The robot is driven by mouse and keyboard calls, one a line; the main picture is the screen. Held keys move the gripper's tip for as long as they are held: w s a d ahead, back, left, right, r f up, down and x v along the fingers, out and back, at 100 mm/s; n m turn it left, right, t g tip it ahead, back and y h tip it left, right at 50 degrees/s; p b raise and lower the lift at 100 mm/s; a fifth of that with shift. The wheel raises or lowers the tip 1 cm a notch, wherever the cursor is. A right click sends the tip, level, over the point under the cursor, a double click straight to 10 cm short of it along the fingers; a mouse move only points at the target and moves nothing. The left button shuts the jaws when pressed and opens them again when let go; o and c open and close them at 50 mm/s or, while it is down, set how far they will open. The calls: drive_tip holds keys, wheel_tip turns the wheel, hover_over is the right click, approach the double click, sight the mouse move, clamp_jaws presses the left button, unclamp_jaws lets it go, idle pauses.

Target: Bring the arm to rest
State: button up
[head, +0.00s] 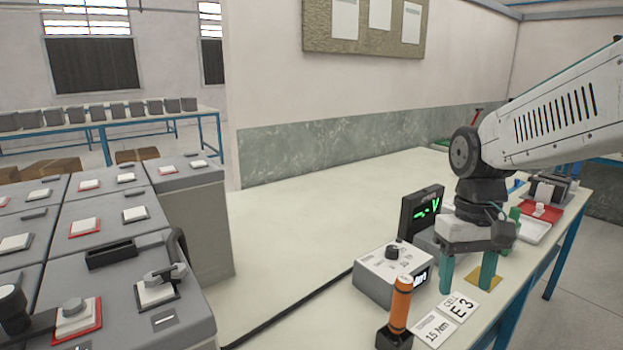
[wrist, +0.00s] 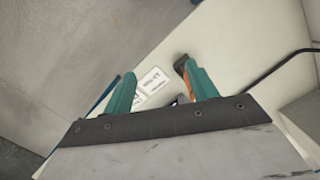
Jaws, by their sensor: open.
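My gripper (head: 467,277) hangs from the white arm at the right of the head view, above the bench. Its two green fingers point down and stand apart, with nothing between them. In the wrist view the gripper (wrist: 160,88) shows both green fingers spread, with the bench top and white cards beyond them. The fingers are just right of a grey box with a knob (head: 392,272) and in front of a dark display with green digits (head: 422,212). Whether the fingertips touch the bench cannot be told.
An orange-handled tool (head: 400,305) stands in a dark holder near white cards (head: 447,318). A red tray (head: 540,211) and a white tray (head: 533,231) lie farther back. Large grey battery cells (head: 150,287) fill the left. The bench (head: 300,240) is clear in the middle.

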drive_tip(key=s+d+r+m+t, duration=0.1)
drive_tip(key=s+t, duration=0.1)
drive_tip(key=s, duration=1.4)
drive_tip(key=shift+s+r+t, duration=0.35)
drive_tip(key=shift+s+t, duration=0.05)
